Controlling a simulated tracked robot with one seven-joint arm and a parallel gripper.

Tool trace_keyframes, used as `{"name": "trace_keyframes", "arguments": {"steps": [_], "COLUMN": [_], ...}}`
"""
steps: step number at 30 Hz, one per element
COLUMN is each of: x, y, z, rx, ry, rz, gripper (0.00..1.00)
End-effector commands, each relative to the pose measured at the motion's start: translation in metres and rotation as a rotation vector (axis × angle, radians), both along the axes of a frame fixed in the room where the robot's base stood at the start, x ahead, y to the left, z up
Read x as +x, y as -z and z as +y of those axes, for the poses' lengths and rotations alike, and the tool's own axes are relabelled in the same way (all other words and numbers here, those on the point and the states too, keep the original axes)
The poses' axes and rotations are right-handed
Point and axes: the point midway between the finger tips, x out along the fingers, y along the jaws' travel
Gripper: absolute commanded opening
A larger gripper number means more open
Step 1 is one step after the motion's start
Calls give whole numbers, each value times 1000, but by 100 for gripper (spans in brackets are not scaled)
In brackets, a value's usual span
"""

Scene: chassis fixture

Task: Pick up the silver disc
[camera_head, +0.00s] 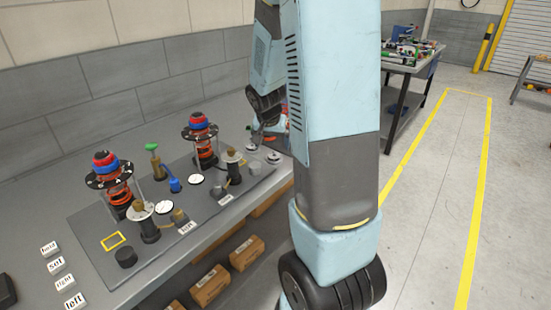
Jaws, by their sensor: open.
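Two small silver-grey discs lie near the right end of the dark board: one silver disc (273,157) and another just behind and left of it (253,147). I cannot tell which one the task means. Flat silvery round tops also show on two posts, one at the front left (140,210) and one at the right (233,157). My gripper (262,136) is small in view, pointing down just above and behind the discs. It is open, and I see nothing in it. My large blue arm hides the area to its right.
The board (95,222) on the grey bench carries two red-and-black spring assemblies (108,170) (200,130), white discs (163,207) and a green-topped valve (152,148). Label blocks (57,265) stand at front left. Cardboard boxes (247,253) sit below.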

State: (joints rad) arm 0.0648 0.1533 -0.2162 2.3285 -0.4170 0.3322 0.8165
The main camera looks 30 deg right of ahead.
Motion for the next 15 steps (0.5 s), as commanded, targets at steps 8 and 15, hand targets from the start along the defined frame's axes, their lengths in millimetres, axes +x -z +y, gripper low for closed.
{"name": "trace_keyframes", "arguments": {"steps": [8,15], "x": [3,7], "y": [13,39], "z": [-3,-7], "rx": [0,0], "ry": [0,0], "rz": [1,4], "gripper": [94,94]}}
